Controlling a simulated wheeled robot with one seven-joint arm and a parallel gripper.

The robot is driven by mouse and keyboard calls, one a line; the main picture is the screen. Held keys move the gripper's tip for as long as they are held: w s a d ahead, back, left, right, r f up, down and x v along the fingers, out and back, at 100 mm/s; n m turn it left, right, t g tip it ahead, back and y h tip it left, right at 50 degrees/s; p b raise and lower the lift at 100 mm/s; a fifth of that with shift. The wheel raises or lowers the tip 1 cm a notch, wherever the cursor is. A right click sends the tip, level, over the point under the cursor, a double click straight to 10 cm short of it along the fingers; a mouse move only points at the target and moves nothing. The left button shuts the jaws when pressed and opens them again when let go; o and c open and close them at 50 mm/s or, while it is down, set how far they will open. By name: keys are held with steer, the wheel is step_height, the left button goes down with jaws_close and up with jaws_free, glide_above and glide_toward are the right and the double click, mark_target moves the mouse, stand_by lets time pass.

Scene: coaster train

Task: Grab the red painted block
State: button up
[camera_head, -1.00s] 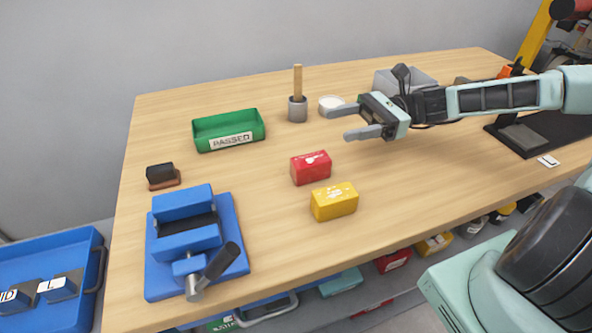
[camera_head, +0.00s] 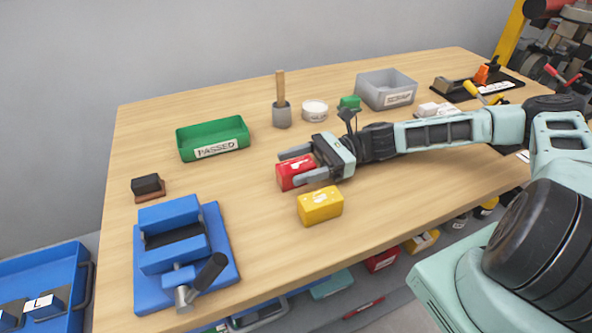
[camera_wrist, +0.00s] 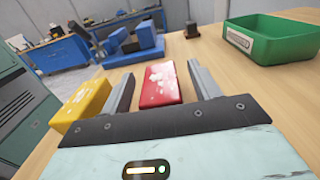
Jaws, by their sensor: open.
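The red painted block (camera_head: 291,173) lies on the wooden table, with white marks on its top. My gripper (camera_head: 302,166) is open, low over the table, with one finger on each side of the red block. In the wrist view the red block (camera_wrist: 160,83) sits between the two fingers (camera_wrist: 160,88), with a gap visible on each side. Part of the block is hidden by the finger and the gripper body in the head view. I cannot tell whether either finger touches it.
A yellow block (camera_head: 320,206) lies close by on the near side. A green PASSED tray (camera_head: 213,149) is behind to the left. A blue vise (camera_head: 185,250) is at front left.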

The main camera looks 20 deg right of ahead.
steer(key=shift+a, duration=0.3)
steer(key=c, duration=1.2)
steer(key=shift+c, duration=0.7)
steer(key=shift+r, duration=0.15)
